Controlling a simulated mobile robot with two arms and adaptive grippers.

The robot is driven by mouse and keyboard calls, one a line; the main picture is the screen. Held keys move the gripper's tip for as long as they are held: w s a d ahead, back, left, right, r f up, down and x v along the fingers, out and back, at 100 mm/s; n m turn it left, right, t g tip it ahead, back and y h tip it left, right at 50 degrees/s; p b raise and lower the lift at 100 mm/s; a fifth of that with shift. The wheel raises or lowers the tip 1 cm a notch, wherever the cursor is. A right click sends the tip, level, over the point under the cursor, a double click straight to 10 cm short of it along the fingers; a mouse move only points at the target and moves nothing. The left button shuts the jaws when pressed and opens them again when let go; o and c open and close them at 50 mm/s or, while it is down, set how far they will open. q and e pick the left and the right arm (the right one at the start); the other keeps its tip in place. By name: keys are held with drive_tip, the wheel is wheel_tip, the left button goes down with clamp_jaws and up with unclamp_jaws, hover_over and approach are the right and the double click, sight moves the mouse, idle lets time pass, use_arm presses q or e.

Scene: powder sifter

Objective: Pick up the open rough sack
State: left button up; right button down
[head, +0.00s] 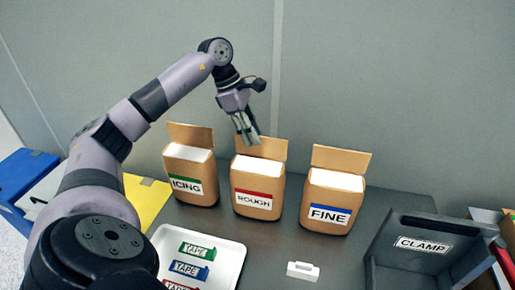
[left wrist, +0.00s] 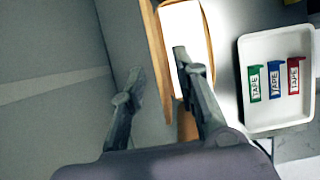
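The open rough sack (head: 258,188) stands upright on the dark table, the middle of three tan sacks. It has a red ROUGH label, white powder at its top and a raised back flap (head: 272,149). My left gripper (head: 248,138) is above its back edge, partly in front of the flap. In the left wrist view my left gripper (left wrist: 159,62) has its fingers apart. An open sack (left wrist: 184,22) with white contents lies below, its tan edge between the fingers; its label is hidden there. Contact cannot be told. My right gripper is not in view.
The icing sack (head: 190,177) stands to the left, the fine sack (head: 331,200) to the right. A white tray (head: 228,262) holds several tape pieces. A small white clip (head: 303,271) and a grey CLAMP bin (head: 395,268) are in front. The wall is close behind.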

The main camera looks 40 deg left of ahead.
sight(265, 156)
use_arm(q)
drive_tip(key=p+x, duration=0.1)
drive_tip(key=x, duration=0.1)
drive_tip(key=p+x, duration=0.1)
drive_tip(key=x, duration=0.1)
drive_tip(key=shift+w+d, duration=0.25)
drive_tip(key=shift+d, duration=0.05)
drive_tip(key=shift+w+d+f, duration=0.1)
drive_tip(key=shift+f, duration=0.35)
drive_tip(key=shift+f+b, duration=0.25)
drive_tip(key=shift+b, duration=0.05)
drive_tip(key=shift+c, duration=0.5)
clamp_jaws()
idle(0.3)
